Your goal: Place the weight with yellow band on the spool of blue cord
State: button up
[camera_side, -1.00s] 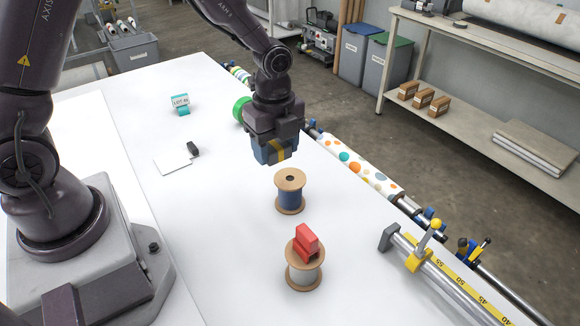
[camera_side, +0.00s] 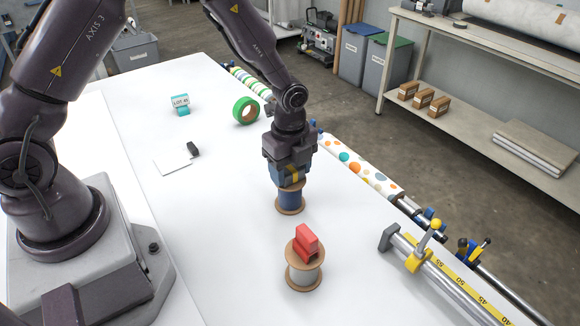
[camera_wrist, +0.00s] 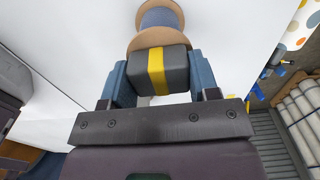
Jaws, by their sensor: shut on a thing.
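The weight with yellow band (camera_wrist: 172,72) is a dark grey block with a yellow stripe. It sits between the two blue fingers of my gripper (camera_wrist: 160,80) in the wrist view. In the side view my gripper (camera_side: 289,176) is shut on it directly over the spool of blue cord (camera_side: 290,201). The spool stands upright on the white table, and its top flange is mostly hidden by the gripper and weight. In the wrist view the spool (camera_wrist: 158,14) shows just beyond the weight. The weight appears at the flange, but I cannot tell whether it touches.
A spool of pale cord (camera_side: 304,275) with a red weight (camera_side: 306,243) on top stands nearer the camera. A green tape roll (camera_side: 246,111), a teal lot-label holder (camera_side: 181,104) and a black clip with white card (camera_side: 174,166) lie farther back. Rollers (camera_side: 355,169) line the right edge.

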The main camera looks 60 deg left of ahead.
aim_at(290, 167)
jog(key=o, duration=1.2)
jog(key=s+a+r+n+t, duration=0.1)
jog(key=s+r+n, duration=0.3)
jog(key=r, duration=0.8)
jog(key=s+r+n+t, duration=0.2)
jog(key=s+r+n, duration=0.2)
jog(key=r, duration=0.7)
jog(key=shift+s+a+r+n+t, duration=0.1)
jog(key=shift+s+r+n+t, duration=0.5)
jog(key=shift+s+n, duration=1.2)
jog(key=shift+s+a+r+n+t, duration=0.1)
jog(key=shift+s+r+n+t, duration=0.15)
jog(key=shift+s+r+n, duration=1.05)
jog(key=shift+s+a+r+n+t, duration=0.15)
jog(key=shift+s+n+t, duration=0.3)
jog(key=shift+s+n, duration=1.8)
jog(key=shift+s+d+m, duration=0.1)
jog(key=shift+s+m, duration=0.25)
